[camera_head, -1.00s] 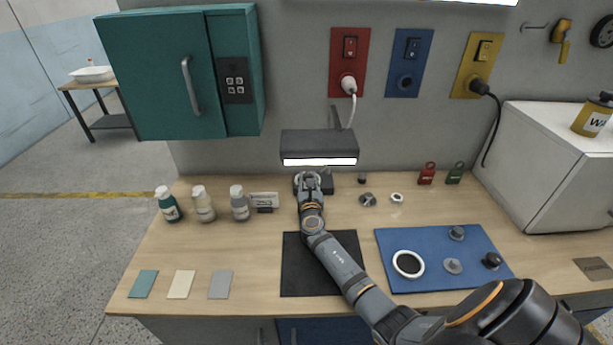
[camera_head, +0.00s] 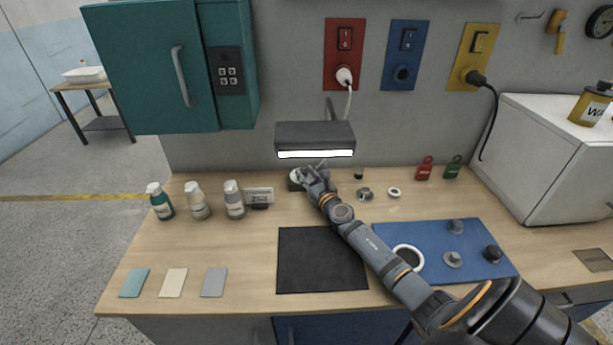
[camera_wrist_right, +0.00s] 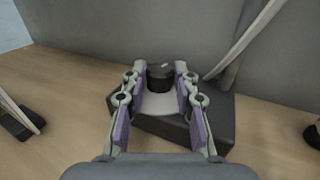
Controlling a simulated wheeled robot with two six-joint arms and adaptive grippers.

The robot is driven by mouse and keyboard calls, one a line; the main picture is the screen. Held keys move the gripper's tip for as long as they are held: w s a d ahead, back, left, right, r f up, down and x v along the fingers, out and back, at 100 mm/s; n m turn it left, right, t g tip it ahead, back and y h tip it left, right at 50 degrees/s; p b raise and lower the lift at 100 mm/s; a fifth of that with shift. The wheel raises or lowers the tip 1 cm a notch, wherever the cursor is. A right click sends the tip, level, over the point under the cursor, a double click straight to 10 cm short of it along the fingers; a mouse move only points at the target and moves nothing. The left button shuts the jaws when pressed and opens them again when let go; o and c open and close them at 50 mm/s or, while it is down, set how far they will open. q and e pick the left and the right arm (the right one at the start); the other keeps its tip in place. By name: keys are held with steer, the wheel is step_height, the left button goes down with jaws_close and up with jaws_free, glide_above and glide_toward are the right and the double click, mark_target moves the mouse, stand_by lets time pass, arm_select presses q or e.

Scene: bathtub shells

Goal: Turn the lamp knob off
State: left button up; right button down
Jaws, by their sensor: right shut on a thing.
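The lamp has a dark grey head (camera_head: 315,134) with a lit white strip below it, standing against the wall at the back of the bench. In the wrist view its dark base (camera_wrist_right: 218,112) carries a black knob (camera_wrist_right: 160,80) with a pale mark on top and a pale disc below. My right gripper (camera_head: 312,176) is at the lamp base, under the head. In the wrist view the fingers of my right gripper (camera_wrist_right: 160,86) are shut on the knob, one on each side. In the head view the gripper hides the knob. My left gripper is not in view.
Several bottles (camera_head: 197,203) and a small sign (camera_head: 259,196) stand left of the lamp. Small metal parts (camera_head: 365,194) lie to its right. A black mat (camera_head: 320,262) and a blue mat (camera_head: 440,240) lie in front. A teal cabinet (camera_head: 150,70) hangs at upper left.

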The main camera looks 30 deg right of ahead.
steer(key=c, duration=1)
jaws_free()
steer(key=s, duration=0.4)
steer(key=s+a, duration=0.1)
steer(key=s, duration=0.7)
steer(key=shift+a, duration=0.3)
